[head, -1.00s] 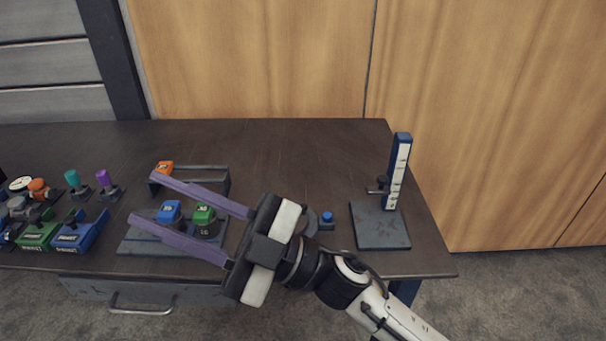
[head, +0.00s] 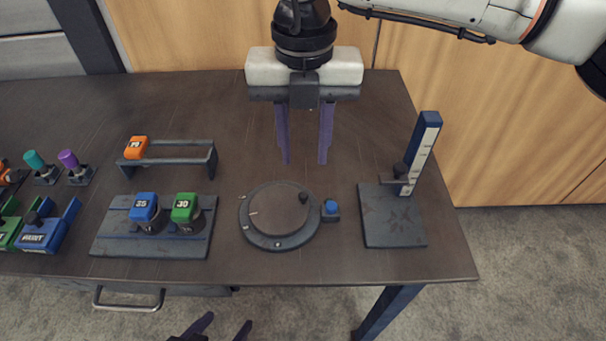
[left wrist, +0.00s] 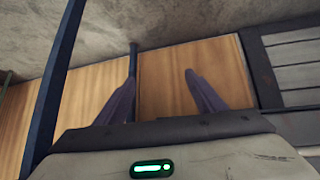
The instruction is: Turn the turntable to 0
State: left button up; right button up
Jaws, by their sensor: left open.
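The turntable (head: 278,213) is a round grey disc on a darker round base near the table's front. A dark knob (head: 303,198) stands at its right rim. Pale marks show on its left side and front, but I cannot read any number. My right gripper (head: 305,163) points down just behind the turntable, open and empty, its purple fingers apart from it. My left gripper (head: 225,326) shows only its fingertips at the bottom edge, in front of the table. It is open and empty in the left wrist view (left wrist: 161,75).
A blue button (head: 331,208) sits right of the turntable. A blue scale post (head: 421,152) stands on a plate further right. A plate with blue (head: 144,207) and green (head: 185,207) capped pieces lies left. A low rack (head: 180,155) holds an orange piece. The table's back middle is clear.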

aim_at(303, 194)
notch_tip(303, 194, down, 9)
jog(key=shift+s+f+p, duration=0.15)
jog(key=shift+p, duration=0.35)
jog(key=shift+a, duration=0.1)
grip_shut()
